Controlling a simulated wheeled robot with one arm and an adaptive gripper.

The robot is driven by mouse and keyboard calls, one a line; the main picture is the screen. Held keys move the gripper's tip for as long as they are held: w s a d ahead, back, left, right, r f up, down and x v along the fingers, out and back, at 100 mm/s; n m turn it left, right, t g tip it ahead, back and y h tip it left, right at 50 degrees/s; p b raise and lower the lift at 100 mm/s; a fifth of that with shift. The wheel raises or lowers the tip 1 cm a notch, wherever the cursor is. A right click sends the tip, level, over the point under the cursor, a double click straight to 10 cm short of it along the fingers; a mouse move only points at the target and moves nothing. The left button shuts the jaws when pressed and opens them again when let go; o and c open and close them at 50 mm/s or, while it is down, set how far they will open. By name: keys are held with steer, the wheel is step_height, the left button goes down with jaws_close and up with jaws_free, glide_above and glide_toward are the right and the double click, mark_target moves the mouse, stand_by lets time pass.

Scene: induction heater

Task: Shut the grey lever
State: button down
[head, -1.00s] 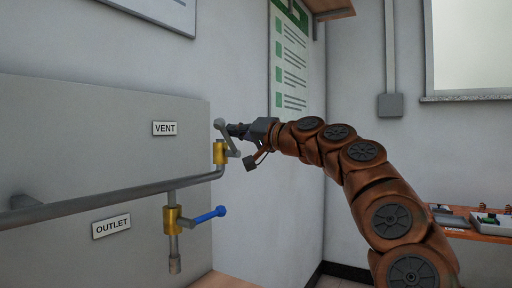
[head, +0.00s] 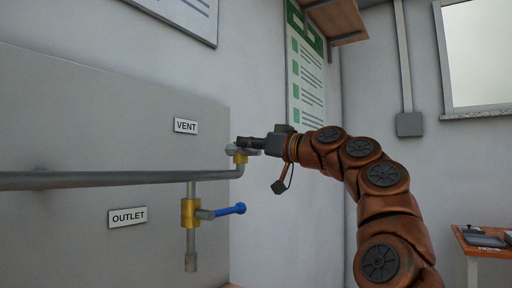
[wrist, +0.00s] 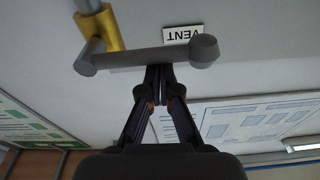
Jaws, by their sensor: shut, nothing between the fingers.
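The grey lever (wrist: 150,58) crosses the wrist view as a long bar with a round knob at its right end. Its other end joins a brass valve (wrist: 100,28) beside the upside-down VENT label (wrist: 183,34). My gripper (wrist: 158,74) is shut and empty, its fingertips at the lower edge of the bar near its middle; they look touching or very close. In the head view my gripper (head: 246,142) is just above the brass vent valve (head: 240,158) and hides most of the lever.
A grey pipe (head: 120,180) runs along the panel to the vent valve. Below it, a second brass valve (head: 190,212) has a blue-handled lever (head: 230,209), near the OUTLET label (head: 127,217). A bench (head: 485,243) stands at the right. A wooden shelf (head: 335,18) hangs above.

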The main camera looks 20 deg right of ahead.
steer(key=shift+f, duration=0.35)
stand_by(0.4)
steer(key=shift+r, duration=0.1)
step_height(320, 180, up, 4)
steer(key=r+p, duration=0.1)
steer(key=p, duration=0.3)
steer(key=f+b+v, duration=0.1)
steer(key=v, duration=0.8)
steer(key=shift+b, duration=0.3)
steer(key=shift+s+d, duration=0.15)
steer(key=shift+d, duration=0.05)
